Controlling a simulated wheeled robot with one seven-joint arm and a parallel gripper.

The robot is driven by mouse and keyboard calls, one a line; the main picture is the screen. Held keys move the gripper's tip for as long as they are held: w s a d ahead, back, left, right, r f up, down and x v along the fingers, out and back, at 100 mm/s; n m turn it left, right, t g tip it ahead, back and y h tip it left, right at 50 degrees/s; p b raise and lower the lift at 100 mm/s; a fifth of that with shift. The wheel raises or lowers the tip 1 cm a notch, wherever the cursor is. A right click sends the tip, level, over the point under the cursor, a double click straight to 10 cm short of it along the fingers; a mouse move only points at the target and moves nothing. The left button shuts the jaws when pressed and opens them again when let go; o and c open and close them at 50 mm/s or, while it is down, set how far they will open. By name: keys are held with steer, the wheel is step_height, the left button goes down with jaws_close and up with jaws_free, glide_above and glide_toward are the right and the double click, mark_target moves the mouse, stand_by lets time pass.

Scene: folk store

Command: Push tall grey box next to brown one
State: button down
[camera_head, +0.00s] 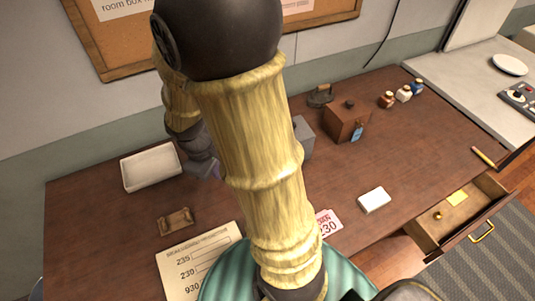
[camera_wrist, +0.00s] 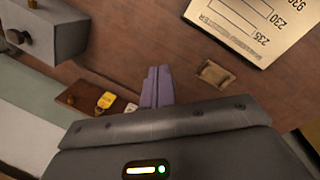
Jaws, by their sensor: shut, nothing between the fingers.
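The brown box (camera_head: 345,123) stands upright toward the back of the desk, with a dark knob on top and a blue tag on its front. The grey box (camera_head: 305,140) stands just left of it, partly hidden behind my arm; whether the two touch is hidden. In the wrist view the grey box (camera_wrist: 55,35) shows at the upper left with a round knob. My gripper (camera_wrist: 160,72) is shut and empty, apart from the grey box. In the head view my gripper (camera_head: 208,169) is low over the desk, left of the grey box, its tips partly hidden by my arm.
A white tray (camera_head: 151,168) lies left of my gripper, and a small wooden piece (camera_head: 175,221) and a numbered paper (camera_head: 178,272) lie nearer. Small bottles (camera_head: 403,93) stand right of the brown box. A white block (camera_head: 374,200) lies in front; an open drawer (camera_head: 465,235) juts out at right.

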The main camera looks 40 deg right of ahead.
steer(key=w+d+f+n+g+h+b, duration=0.2)
steer(key=w+d+f+n+h, duration=0.4)
steer(key=d+n, duration=0.4)
steer(key=shift+w+d+f+h+b, duration=0.3)
steer(key=shift+w+f+h+b, duration=0.1)
steer(key=shift+w+f, duration=0.5)
steer(key=x, duration=1)
steer(key=shift+s+d+p, duration=0.15)
steer(key=shift+p, duration=0.25)
steer(key=shift+s+d+r+p, duration=0.1)
steer(key=shift+d+p, duration=0.15)
steer(key=shift+d, duration=0.35)
steer(key=shift+s+d+r+p, duration=0.1)
steer(key=shift+d+p, duration=0.1)
steer(key=shift+d, duration=0.45)
steer(key=shift+d+f, duration=0.15)
steer(key=shift+d, duration=0.4)
